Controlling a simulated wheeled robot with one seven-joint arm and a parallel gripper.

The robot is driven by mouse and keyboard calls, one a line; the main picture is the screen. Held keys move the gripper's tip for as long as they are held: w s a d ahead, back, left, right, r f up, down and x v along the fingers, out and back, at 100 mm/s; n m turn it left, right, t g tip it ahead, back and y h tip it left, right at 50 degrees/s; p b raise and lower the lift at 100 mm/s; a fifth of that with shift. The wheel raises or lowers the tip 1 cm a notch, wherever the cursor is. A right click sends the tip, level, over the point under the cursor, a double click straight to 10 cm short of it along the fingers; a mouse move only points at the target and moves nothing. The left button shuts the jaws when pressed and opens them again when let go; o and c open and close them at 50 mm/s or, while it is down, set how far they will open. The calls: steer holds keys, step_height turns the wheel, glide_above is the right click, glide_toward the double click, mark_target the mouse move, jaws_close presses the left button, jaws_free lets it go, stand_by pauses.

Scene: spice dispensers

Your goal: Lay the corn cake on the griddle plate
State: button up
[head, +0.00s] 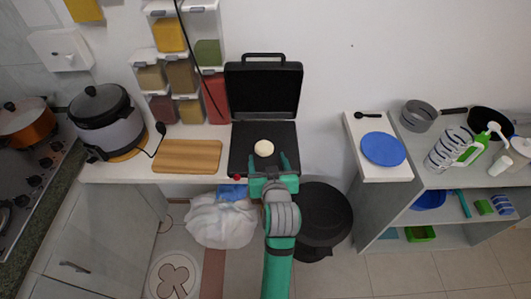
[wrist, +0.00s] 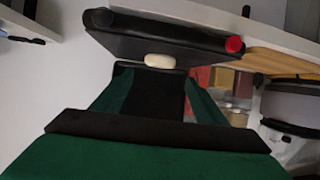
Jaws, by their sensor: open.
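The corn cake (head: 264,148), a pale round disc, lies on the black griddle plate (head: 240,160) of an open griddle, near the middle of the plate. It also shows in the wrist view (wrist: 159,61), edge-on on the dark plate (wrist: 130,42). My gripper (head: 269,160) is open over the front part of the plate, with one green finger to each side and nothing between them. The cake is just beyond the fingertips, apart from them as far as I can see. In the wrist view the fingers (wrist: 155,85) are spread.
The griddle's black lid (head: 263,90) stands raised behind the plate. A wooden board (head: 187,156) and a rice cooker (head: 105,120) are to the left. Spice dispensers (head: 181,76) hang on the wall. A black bin (head: 322,212) stands below right. A blue plate (head: 383,149) lies on the right shelf.

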steer(key=s+f+h, duration=0.1)
steer(key=s+f, duration=0.3)
steer(key=s, duration=0.3)
steer(key=s+f+m, duration=0.1)
steer(key=s+f, duration=0.2)
steer(key=s, duration=0.4)
steer(key=s+f+h, duration=0.1)
steer(key=s+f, duration=0.3)
steer(key=s, duration=0.2)
steer(key=s+a+r+t, duration=0.1)
steer(key=s+r+t, duration=0.1)
steer(key=s, duration=1.8)
steer(key=shift+r, duration=0.35)
